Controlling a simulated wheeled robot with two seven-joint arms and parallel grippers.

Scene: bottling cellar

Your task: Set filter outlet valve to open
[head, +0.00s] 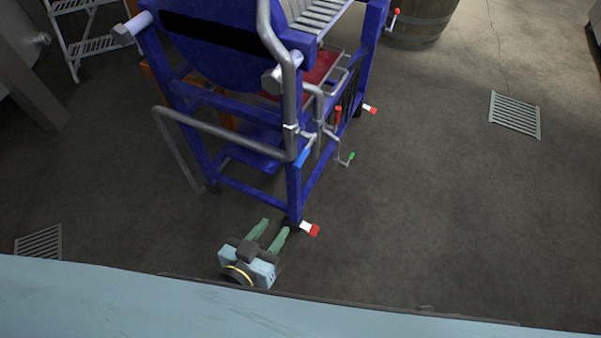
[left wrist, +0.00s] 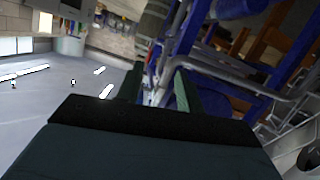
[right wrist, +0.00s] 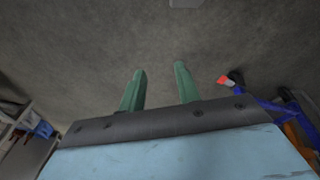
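The filter is a blue-framed wheeled machine (head: 250,195) with grey pipes (head: 240,146). Small valve handles sit on its right-side pipework: a blue one (head: 302,157), a red one (head: 338,115) and a green one (head: 351,157). I cannot tell which is the outlet valve or how it is set. My left gripper (head: 273,228) is open and empty, low in front of the frame's near corner, apart from the handles. In the left wrist view, blue frame and pipes (left wrist: 232,92) show beyond its fingers. My right gripper (right wrist: 160,72) is open and empty over bare floor, outside the head view.
Red-and-white caster pedals (head: 310,229) stick out at the frame's foot. A barrel (head: 420,25) with a red-tipped tap stands at the back. White steps (head: 92,45) stand at the back left. Floor grates lie right (head: 514,114) and left (head: 38,242). The floor right of the filter is clear.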

